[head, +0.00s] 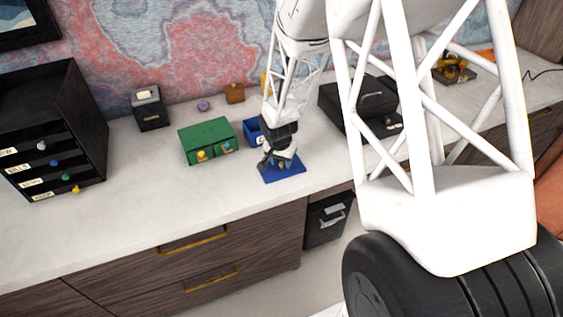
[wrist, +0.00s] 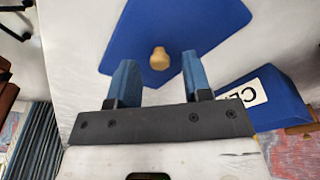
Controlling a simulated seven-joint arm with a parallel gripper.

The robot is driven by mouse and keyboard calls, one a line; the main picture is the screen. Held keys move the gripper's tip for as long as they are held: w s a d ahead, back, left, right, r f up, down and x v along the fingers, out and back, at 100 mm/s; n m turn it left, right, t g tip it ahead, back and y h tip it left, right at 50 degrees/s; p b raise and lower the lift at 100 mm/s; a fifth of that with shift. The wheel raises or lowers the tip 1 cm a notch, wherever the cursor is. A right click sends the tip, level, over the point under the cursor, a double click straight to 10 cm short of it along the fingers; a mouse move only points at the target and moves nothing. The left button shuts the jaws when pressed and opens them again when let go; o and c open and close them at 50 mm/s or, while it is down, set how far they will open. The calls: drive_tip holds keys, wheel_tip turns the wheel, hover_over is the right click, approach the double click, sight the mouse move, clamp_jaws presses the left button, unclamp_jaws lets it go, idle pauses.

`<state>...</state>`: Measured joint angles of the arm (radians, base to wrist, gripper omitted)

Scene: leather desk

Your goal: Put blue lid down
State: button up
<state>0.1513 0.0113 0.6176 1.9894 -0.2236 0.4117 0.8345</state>
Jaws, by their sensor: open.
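The blue lid (head: 286,171) lies flat on the desk, in front of a small blue box (head: 252,132). In the wrist view the lid (wrist: 190,22) shows as a large blue panel with a round wooden knob (wrist: 159,58). My gripper (head: 272,163) is just over the lid in the head view. In the wrist view its two blue fingers (wrist: 158,75) are spread apart, with the knob between and slightly beyond their tips. Nothing is gripped. The blue box (wrist: 265,98) with a white label is partly cut off beside the right finger.
A green box (head: 206,141) with two small drawers stands left of my gripper. A black drawer unit (head: 60,130) is at the far left, and a black case (head: 365,105) stands to the right. The desk's front edge runs close in front of the lid. The desk surface at left front is bare.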

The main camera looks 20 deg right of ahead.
sight(280, 171)
wheel_tip(280, 171, up, 11)
drive_tip(key=s+a, duration=0.1)
idle(0.5)
drive_tip(key=shift+s+a+r, duration=0.1)
drive_tip(key=shift+a, duration=0.05)
idle(0.4)
drive_tip(key=s+a+r+n, duration=0.2)
drive_tip(key=s+r, duration=0.4)
drive_tip(key=r, duration=0.1)
drive_tip(key=s+a+r+n, duration=0.2)
drive_tip(key=s+a+r, duration=0.1)
drive_tip(key=s+r, duration=0.35)
drive_tip(key=s+a+r+n, duration=0.2)
drive_tip(key=s+r, duration=0.2)
drive_tip(key=s, duration=0.4)
drive_tip(key=s+a+r+n+t+y, duration=0.1)
drive_tip(key=s+a+r+n, duration=0.1)
drive_tip(key=s, duration=0.7)
drive_tip(key=shift+s+r+n, duration=0.3)
drive_tip(key=shift+r+n, duration=0.1)
drive_tip(key=shift+r, duration=0.45)
drive_tip(key=shift+w+a, duration=0.15)
drive_tip(key=shift+w, duration=0.05)
